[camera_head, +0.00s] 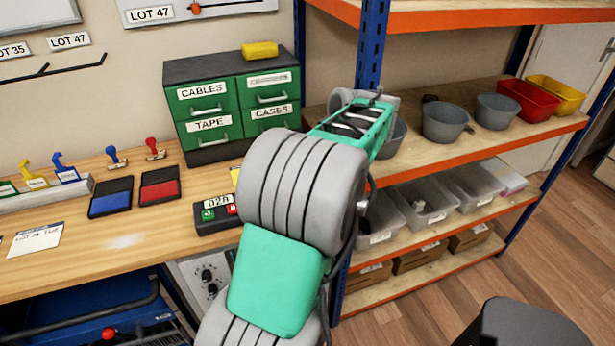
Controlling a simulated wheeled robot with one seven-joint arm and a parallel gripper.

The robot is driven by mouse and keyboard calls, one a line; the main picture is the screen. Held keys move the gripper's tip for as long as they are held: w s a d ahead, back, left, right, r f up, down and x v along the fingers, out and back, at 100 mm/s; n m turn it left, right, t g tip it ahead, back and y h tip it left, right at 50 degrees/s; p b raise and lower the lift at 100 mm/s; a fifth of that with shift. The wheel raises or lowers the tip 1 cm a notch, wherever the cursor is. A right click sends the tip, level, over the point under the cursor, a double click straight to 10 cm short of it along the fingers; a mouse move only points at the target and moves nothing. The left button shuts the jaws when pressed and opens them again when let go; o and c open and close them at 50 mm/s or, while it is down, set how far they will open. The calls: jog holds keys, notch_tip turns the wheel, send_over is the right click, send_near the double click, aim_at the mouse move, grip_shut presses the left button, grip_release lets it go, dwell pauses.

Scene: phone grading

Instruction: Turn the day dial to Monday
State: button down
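I cannot make out a day dial with readable day names. A light grey panel (192,272) below the bench's front edge carries small black knobs (207,275); any marks on them are too small to read, and my arm covers its right side. A dark box (212,221) on the bench shows "020" above green and red buttons, partly behind my arm. My arm rises through the middle and reaches toward the shelf upright. My gripper's fingers do not show.
The wooden bench (125,247) holds blue and red ink pads, stamps, a card (35,239) and a green drawer cabinet (228,108) with a yellow item on top. A shelf (455,148) with bins stands at right. Clear floor and a dark rounded object (520,328) lie at lower right.

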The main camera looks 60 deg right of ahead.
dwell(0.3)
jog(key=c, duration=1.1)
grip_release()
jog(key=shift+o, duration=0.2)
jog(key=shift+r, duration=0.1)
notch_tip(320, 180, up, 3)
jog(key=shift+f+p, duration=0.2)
jog(key=shift+p, duration=0.25)
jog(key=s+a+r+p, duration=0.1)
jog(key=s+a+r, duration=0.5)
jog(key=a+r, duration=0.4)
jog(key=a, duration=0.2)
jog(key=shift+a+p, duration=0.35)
jog(key=shift+p, duration=0.05)
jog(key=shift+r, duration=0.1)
